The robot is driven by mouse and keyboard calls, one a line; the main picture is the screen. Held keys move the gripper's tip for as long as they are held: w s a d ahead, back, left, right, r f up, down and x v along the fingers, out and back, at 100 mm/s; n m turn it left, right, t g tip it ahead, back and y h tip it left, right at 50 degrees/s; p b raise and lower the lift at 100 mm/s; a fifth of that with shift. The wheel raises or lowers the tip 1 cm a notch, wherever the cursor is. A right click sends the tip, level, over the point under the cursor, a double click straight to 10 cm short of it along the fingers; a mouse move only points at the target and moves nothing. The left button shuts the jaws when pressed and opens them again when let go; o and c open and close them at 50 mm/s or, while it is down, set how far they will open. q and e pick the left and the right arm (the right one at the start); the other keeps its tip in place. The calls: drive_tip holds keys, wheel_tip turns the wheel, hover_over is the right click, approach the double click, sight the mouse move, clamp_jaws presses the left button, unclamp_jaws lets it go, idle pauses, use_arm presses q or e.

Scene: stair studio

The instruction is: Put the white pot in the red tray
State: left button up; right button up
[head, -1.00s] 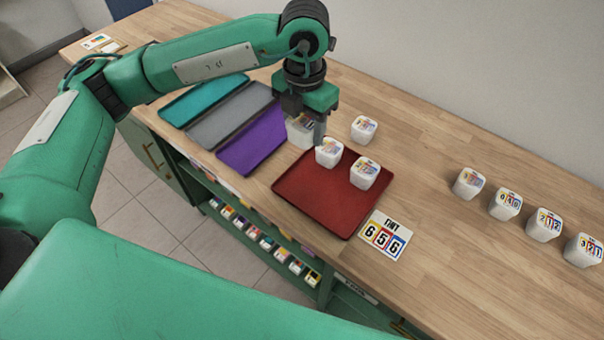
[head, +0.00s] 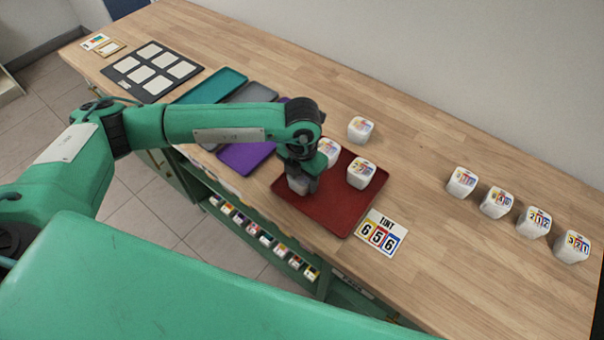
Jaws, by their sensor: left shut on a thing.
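The red tray (head: 325,210) lies on the wooden counter. My left gripper (head: 301,190) is low over the tray's left part, shut on another white pot (head: 298,183). The gripper hides most of that pot, and I cannot tell whether it touches the tray floor. Another white pot (head: 361,129) stands on the counter behind the tray. My right gripper is not in view.
Several white pots (head: 497,203) stand in a row at the right. A card reading 656 (head: 381,234) lies by the tray's front right corner. Purple (head: 243,160), grey (head: 258,93) and teal (head: 215,84) trays lie left, partly behind my arm. A dark board with pale squares (head: 152,72) lies farther left.

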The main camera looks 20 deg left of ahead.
use_arm(q)
drive_tip(key=shift+f, duration=0.15)
drive_tip(key=o, duration=1)
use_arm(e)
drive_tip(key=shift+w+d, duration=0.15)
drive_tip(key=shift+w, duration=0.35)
